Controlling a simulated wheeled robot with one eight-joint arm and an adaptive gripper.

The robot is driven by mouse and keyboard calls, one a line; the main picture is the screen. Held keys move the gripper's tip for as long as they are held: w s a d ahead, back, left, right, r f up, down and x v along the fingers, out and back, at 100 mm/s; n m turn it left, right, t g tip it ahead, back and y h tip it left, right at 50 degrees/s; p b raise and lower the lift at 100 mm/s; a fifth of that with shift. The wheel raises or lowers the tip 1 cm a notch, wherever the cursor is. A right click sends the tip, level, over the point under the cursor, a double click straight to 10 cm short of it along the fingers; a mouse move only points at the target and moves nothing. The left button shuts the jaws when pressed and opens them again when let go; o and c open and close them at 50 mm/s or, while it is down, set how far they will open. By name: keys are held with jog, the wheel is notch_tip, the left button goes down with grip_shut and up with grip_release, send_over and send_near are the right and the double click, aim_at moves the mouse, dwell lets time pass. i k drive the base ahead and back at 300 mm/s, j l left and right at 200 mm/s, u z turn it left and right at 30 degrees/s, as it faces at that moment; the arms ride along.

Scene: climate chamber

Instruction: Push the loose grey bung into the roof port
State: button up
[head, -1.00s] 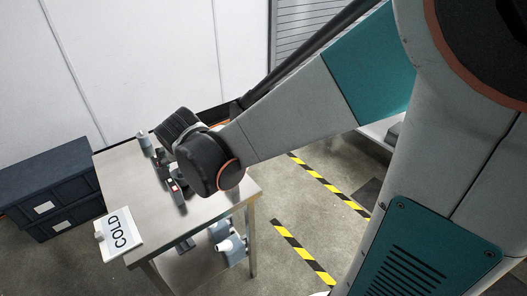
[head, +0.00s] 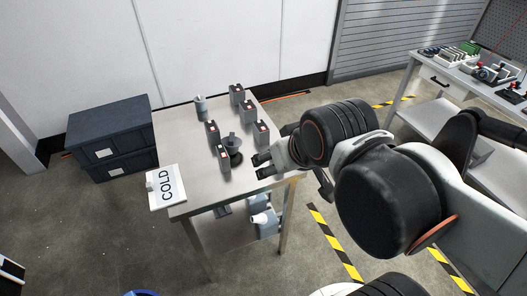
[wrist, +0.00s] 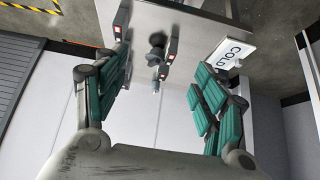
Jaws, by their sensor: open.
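A dark grey knobbed piece (head: 232,143) with a wide round base stands on the steel table among small boxes; it also shows in the wrist view (wrist: 157,40). It may be the loose grey bung, but I cannot tell for sure. I cannot make out a roof port in either view. My gripper (head: 260,166) is at the table's right edge, just right of the knobbed piece and apart from it. In the wrist view my gripper (wrist: 161,72) has its teal fingers wide apart with nothing held between them.
Several grey boxes with red-marked tops (head: 211,130) crowd the steel table (head: 188,185). A grey bottle (head: 201,108) stands at its back left. A COLD sign (head: 168,187) is at the front-left corner. Dark crates (head: 110,135) stand left; a workbench (head: 430,70) is back right.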

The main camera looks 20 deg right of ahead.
aim_at(232, 143)
jog(key=i+l, duration=0.1)
jog(key=l, duration=0.35)
jog(key=i+l, duration=0.1)
jog(key=l, duration=0.35)
jog(key=i+l+u, duration=0.1)
jog(key=l, duration=0.35)
jog(key=i+l, duration=0.15)
jog(key=l, duration=0.35)
jog(key=l+u, duration=0.15)
jog(key=u, duration=1.45)
